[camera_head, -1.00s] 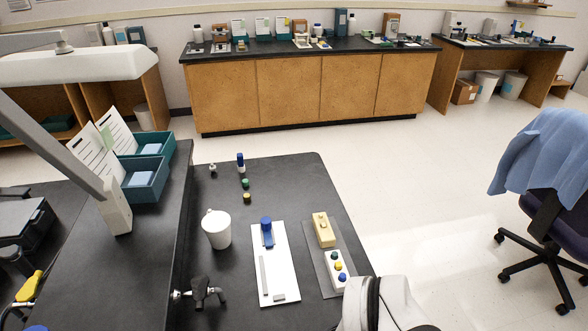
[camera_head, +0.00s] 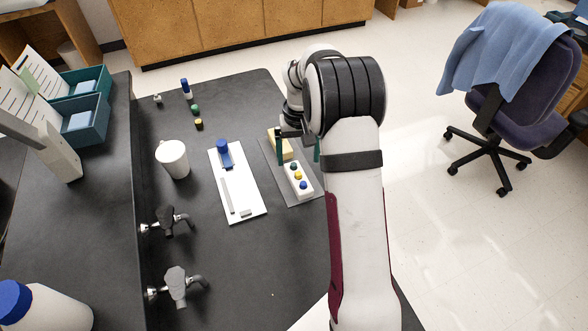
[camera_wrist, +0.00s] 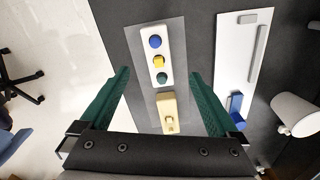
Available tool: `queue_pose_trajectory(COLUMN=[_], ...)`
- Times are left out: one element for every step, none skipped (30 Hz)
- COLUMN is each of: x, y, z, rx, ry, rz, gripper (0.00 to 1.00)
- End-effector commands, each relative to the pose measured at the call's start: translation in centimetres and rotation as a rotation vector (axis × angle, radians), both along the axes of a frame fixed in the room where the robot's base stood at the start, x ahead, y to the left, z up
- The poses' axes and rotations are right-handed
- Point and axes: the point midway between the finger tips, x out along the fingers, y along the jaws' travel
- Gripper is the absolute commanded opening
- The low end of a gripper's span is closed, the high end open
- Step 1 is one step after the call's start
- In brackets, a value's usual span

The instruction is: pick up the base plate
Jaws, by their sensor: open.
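A tan block with raised knobs (camera_head: 286,146) and a white block with green, yellow and blue knobs (camera_head: 294,174) lie end to end on a thin grey sheet (camera_head: 307,200). I cannot tell which piece is the base plate. In the wrist view, the tan block (camera_wrist: 169,113) is nearer my gripper's palm and the white block (camera_wrist: 151,52) farther out. My gripper (camera_head: 298,150) is open and empty above them. Its teal fingers (camera_wrist: 160,75) are spread on either side of the two blocks. In the head view, my arm partly covers the tan block.
A white board (camera_head: 236,184) with a blue device and grey bar lies left of the sheet. Small knobs (camera_head: 196,110) and a blue-capped bottle (camera_head: 186,90) stand behind. Dark bench is clear between them.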

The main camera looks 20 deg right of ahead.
Motion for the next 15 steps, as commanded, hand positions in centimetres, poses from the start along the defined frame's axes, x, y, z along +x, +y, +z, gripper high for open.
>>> queue_pose_trajectory(x=[-0.1, -0.1, 0.0, 0.0, 0.0, 0.0, 0.0, 0.1, 0.2, 0.3, 0.5, 0.6, 0.5, 0.5, 0.6], y=[0.0, 0.0, 0.0, 0.0, 0.0, 0.0, 0.0, 0.0, -0.1, -0.2, -0.3, -0.4, -0.3, -0.3, -0.3], z=[-1.3, -2.0, -2.8, -3.2, -3.6, -4.0, -4.3, -4.8, -5.6, -6.3, -6.9, -7.7, -8.2, -8.6, -9.0], rx=[0.001, 0.001, 0.001, 0.001, 0.001, 0.001, 0.001, 0.001, 0.001, 0.001, 0.001, 0.001, 0.0, 0.0, 0.0], ry=[0.004, 0.003, 0.002, 0.002, 0.002, 0.001, 0.001, 0.002, 0.002, 0.003, 0.003, 0.003, 0.001, 0.0, 0.0], rz=[-0.001, 0.0, 0.0, -0.001, -0.001, -0.001, -0.002, -0.002, -0.001, -0.001, -0.001, -0.001, -0.002, -0.003, -0.004], gripper=[0.96, 0.96, 0.96, 0.96, 0.96, 0.96, 0.96, 0.96, 0.96, 0.96, 0.96, 0.96, 0.96, 0.96, 0.96])
